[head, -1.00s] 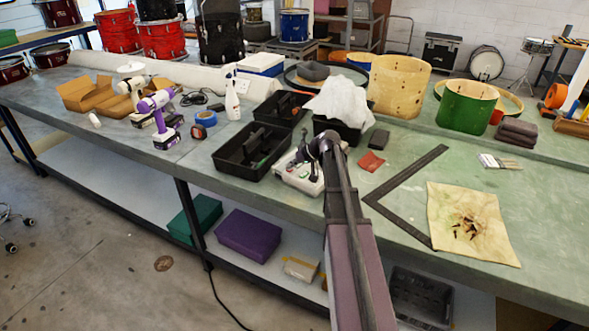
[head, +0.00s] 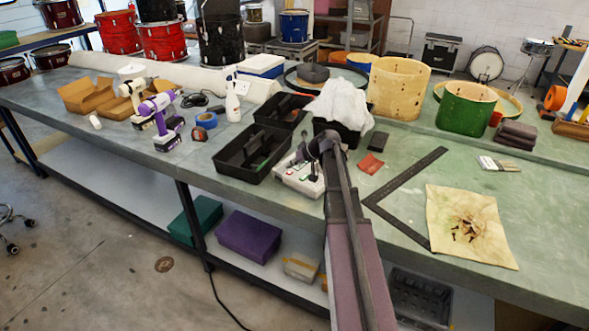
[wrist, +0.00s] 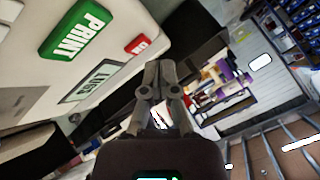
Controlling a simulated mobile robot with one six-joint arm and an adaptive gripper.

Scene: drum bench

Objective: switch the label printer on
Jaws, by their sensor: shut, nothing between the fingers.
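The black tray (head: 227,158) stands left of the printer. A black bin with a white cloth (head: 340,103) stands behind my gripper. A dark block (head: 378,141), a red cloth (head: 370,164) and a black square (head: 408,185) lie to the right.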

